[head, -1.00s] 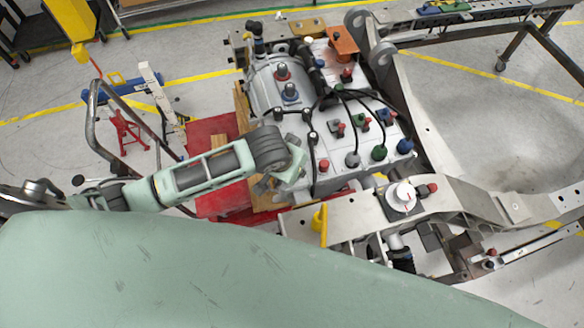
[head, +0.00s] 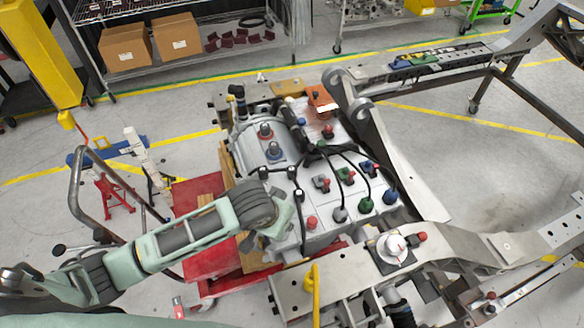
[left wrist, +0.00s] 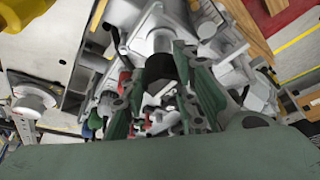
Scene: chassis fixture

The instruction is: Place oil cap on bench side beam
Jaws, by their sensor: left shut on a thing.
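My left gripper (head: 250,242) is low beside the near left corner of the grey engine block (head: 262,150). In the left wrist view its two green fingers (left wrist: 161,92) are closed around a dark, rounded thing (left wrist: 160,68), which looks like the oil cap; the fingers hide part of it. In the head view the gripper's wrist hides what it holds. A grey chassis beam (head: 345,268) runs along the near side, right of my gripper. A long far beam (head: 470,57) lies at the top right. My right gripper is not in view.
A red stand (head: 212,262) and wooden blocks are under and beside the engine. A yellow upright handle (head: 316,290) and a white round cap (head: 391,246) stand at the near beam. Black cables arch over the engine. Shelving with boxes (head: 178,36) is at the back.

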